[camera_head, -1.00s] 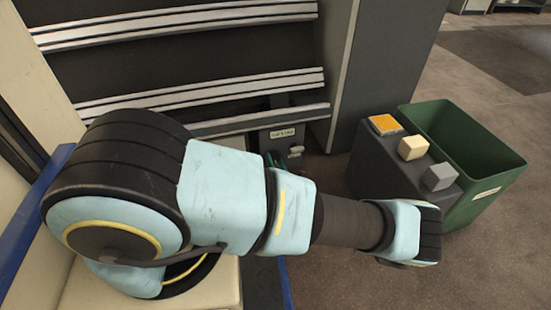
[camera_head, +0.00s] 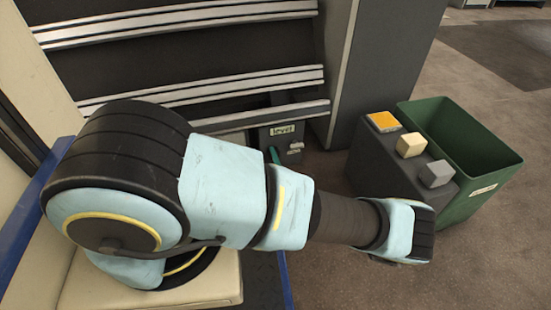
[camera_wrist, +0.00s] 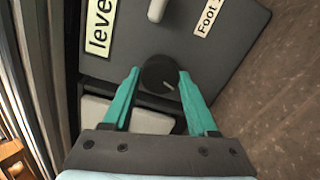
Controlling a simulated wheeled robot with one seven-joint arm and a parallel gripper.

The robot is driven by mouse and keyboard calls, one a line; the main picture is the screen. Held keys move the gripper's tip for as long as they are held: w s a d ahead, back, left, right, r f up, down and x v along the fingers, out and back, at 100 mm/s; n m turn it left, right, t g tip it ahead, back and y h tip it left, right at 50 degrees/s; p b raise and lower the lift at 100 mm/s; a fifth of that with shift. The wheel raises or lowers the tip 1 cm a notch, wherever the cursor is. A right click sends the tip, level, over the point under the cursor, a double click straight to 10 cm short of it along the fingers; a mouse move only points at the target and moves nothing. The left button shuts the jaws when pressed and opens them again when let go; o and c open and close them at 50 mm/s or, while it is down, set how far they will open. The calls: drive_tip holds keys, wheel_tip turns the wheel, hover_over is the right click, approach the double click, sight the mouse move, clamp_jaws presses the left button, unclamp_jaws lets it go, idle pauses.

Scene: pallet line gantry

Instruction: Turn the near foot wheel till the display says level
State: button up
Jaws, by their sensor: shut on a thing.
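The display (camera_head: 282,131) on the dark foot housing reads "level" in the head view. It also shows, cut off by the frame edge, in the wrist view (camera_wrist: 98,27). The near foot wheel (camera_wrist: 158,78) is a round black knob with a pale mark on its face. My gripper (camera_wrist: 159,71) has its teal fingers on either side of the wheel and is shut on it. In the head view my arm hides the wheel and most of the gripper; a bit of teal finger shows below the display.
A white lever (camera_wrist: 156,10) and a partly cut-off "Foot" label (camera_wrist: 208,17) are on the housing. Right of my arm stand a dark box (camera_head: 375,160) with an orange pad and two blocks on top, and a green bin (camera_head: 482,207). Metal rails (camera_head: 200,90) run behind.

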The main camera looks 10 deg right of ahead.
idle(0.4)
drive_tip(key=o, duration=1.4)
drive_tip(key=shift+s+d+p, duration=0.25)
drive_tip(key=shift+s+p, duration=0.25)
drive_tip(key=shift+s, duration=1.3)
drive_tip(key=shift+s+d+p, duration=0.2)
drive_tip(key=shift+s+p, duration=0.3)
drive_tip(key=shift+s, duration=1.3)
drive_tip(key=shift+s+d+p, duration=0.25)
drive_tip(key=shift+s+p, duration=0.25)
drive_tip(key=shift+s, duration=1.3)
